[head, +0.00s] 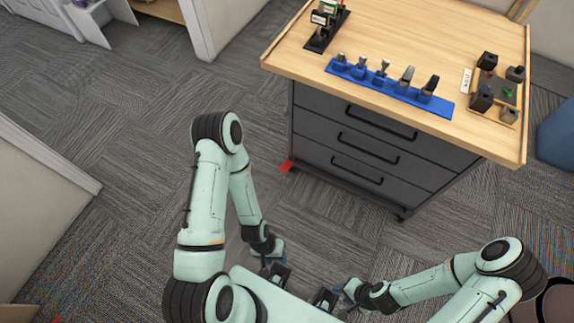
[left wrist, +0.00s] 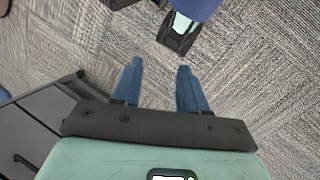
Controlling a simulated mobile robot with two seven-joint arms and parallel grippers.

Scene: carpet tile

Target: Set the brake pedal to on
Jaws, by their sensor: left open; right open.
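A small red pedal (head: 286,166) sits low at the near left corner of the grey drawer cabinet (head: 350,135), just above the carpet. I cannot tell its tilt or its setting. My left gripper (head: 277,250) is below and left of the cabinet in the head view, well apart from the pedal. In the left wrist view its two blue fingers (left wrist: 158,85) are spread with nothing between them. My right gripper (head: 346,292) is open near my base, away from the cabinet. The pedal does not show in the left wrist view.
The cabinet's wooden top (head: 300,55) holds a blue rack (head: 388,87) with several tools, a black stand (head: 327,30) and a small tray (head: 497,95). A blue object (head: 557,135) stands at the right. Carpet (head: 130,110) is clear left of the cabinet.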

